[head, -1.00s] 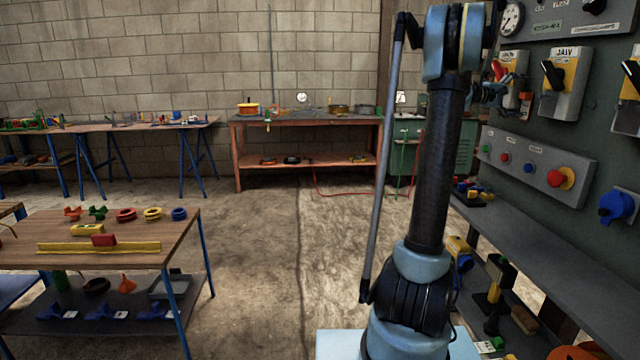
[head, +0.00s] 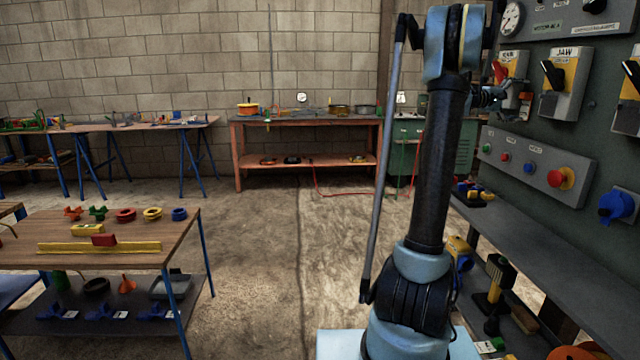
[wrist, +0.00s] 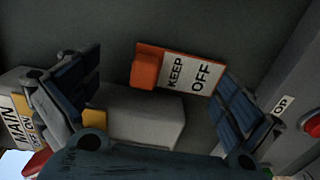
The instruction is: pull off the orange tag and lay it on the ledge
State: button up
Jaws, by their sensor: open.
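The orange tag (wrist: 148,66) with a white "KEEP OFF" plate shows in the wrist view, in front of a pale grey switch body. In the head view the tag (head: 526,98) is a small orange patch on the panel, beside the red-handled switch. In the head view my gripper (head: 490,97) is just left of the tag, partly behind my arm. The grey ledge (head: 550,250) runs below the control panel.
The JAW switch (head: 566,80) is right of the tag. A button box (head: 535,163) with a red stop button and a blue socket (head: 616,206) stick out above the ledge. Yellow and blue items (head: 475,192) lie at the ledge's far end. Its nearer stretch looks bare.

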jog(key=shift+f, duration=0.1)
dwell(0.6)
grip_shut()
jog(key=shift+a, duration=0.2)
jog(key=shift+s+a, duration=0.2)
jog(key=shift+a, duration=2.6)
